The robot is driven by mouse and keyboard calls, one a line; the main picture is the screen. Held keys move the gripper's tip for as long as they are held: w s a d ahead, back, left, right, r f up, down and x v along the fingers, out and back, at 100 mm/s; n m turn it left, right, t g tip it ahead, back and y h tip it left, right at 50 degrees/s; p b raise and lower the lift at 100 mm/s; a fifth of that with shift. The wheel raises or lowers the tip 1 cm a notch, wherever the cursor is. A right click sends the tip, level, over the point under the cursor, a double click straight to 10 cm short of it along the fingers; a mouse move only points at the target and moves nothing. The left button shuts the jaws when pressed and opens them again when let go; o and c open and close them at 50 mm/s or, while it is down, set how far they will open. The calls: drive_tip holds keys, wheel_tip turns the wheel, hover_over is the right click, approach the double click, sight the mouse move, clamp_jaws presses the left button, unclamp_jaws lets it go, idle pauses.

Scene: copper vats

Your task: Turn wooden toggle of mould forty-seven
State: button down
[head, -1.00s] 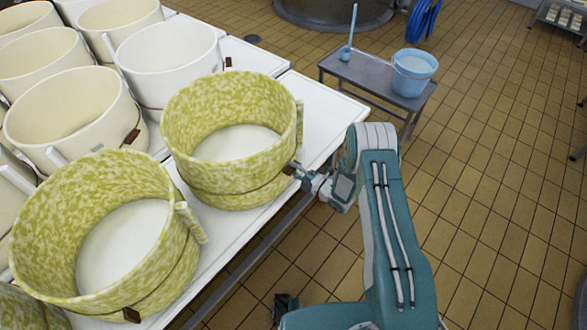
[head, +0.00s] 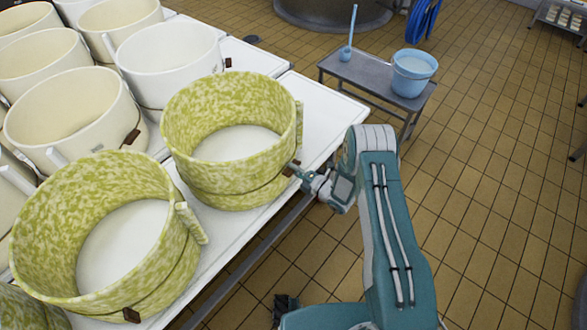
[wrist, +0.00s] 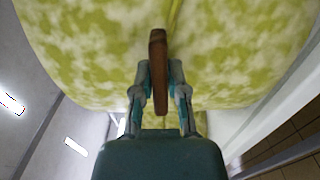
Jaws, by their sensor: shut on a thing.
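A green-and-cream mottled round mould (head: 232,130) stands on the white table top, with white contents inside. Its brown wooden toggle (wrist: 158,62) hangs from a cord on the mould's outer wall; in the head view only a small brown end (head: 289,170) shows. My gripper (wrist: 160,85) is shut on the toggle, one finger on each side, close to the mould's wall. In the wrist view the toggle stands nearly upright, its lower end between the fingers. No number is readable on the mould.
A second mottled mould (head: 95,235) stands nearer, at the left, with its own brown toggle (head: 131,314). Several cream moulds (head: 70,115) fill the back left. A small grey bench (head: 365,75) with a blue bucket (head: 412,72) stands beyond.

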drive_tip(key=c, duration=0.7)
unclamp_jaws()
drive_tip(key=shift+s+f, duration=0.1)
drive_tip(key=shift+f, duration=0.15)
drive_tip(key=shift+o, duration=0.2)
drive_tip(key=shift+a+r, duration=0.1)
drive_tip(key=v, duration=1.2)
